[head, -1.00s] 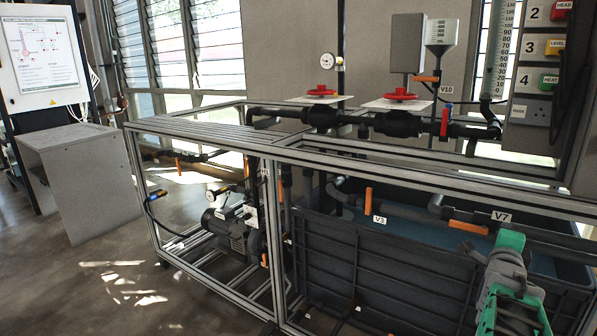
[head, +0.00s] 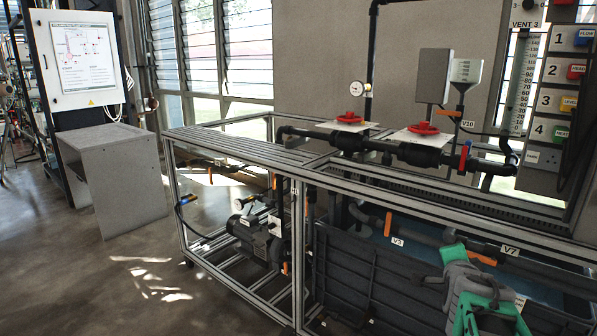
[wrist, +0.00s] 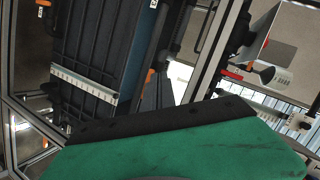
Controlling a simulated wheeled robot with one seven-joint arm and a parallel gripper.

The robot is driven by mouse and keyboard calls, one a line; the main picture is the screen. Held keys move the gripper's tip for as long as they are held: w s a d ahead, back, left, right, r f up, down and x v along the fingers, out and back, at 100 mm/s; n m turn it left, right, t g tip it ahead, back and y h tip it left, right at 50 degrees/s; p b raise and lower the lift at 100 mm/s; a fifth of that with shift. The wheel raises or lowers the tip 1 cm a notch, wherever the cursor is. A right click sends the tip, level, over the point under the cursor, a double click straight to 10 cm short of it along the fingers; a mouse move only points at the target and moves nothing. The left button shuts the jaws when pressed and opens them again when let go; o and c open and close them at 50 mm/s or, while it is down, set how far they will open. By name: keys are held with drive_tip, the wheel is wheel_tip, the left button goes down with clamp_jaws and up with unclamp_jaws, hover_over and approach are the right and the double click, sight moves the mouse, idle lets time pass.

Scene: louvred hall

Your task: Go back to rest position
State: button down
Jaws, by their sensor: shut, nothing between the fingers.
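My gripper (wrist: 165,122) fills the bottom of the wrist view as a broad green body with a black front edge. It looks shut, with nothing held at the black edge. My green and grey arm (head: 468,280) shows at the lower right of the head view, in front of the blue-grey tank. The wrist view looks at the tank's dark ribbed side and frame bars on a slant.
A metal-framed pipe rig (head: 240,150) with red valve wheels and orange handles crosses the middle and right. The dark tank (head: 370,285) sits inside it. A grey cabinet (head: 120,185) stands at the left. Bare floor (head: 60,270) is open at the front left.

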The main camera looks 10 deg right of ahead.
drive_tip(key=s+a+r+n+g+y+p, duration=0.1)
drive_tip(key=s+a+r+n+y+p, duration=0.15)
drive_tip(key=a+n+p, duration=0.35)
drive_tip(key=s+a+r+n+g+y+p, duration=0.1)
drive_tip(key=a+r+n+p, duration=0.2)
drive_tip(key=a, duration=0.5)
drive_tip(key=s+a+r+n+g+y+p, duration=0.1)
drive_tip(key=a+r+n+g+y+p, duration=0.15)
drive_tip(key=a+p, duration=0.45)
drive_tip(key=s+a+r+n+g+y+p, duration=0.1)
drive_tip(key=s+a+r+n+g+p, duration=0.2)
drive_tip(key=s+a+n+p, duration=0.4)
drive_tip(key=s+a+n, duration=0.1)
drive_tip(key=s+a, duration=0.2)
drive_tip(key=s, duration=0.1)
drive_tip(key=shift+s+r+y, duration=0.2)
drive_tip(key=shift+s+y, duration=0.1)
drive_tip(key=shift+g, duration=0.25)
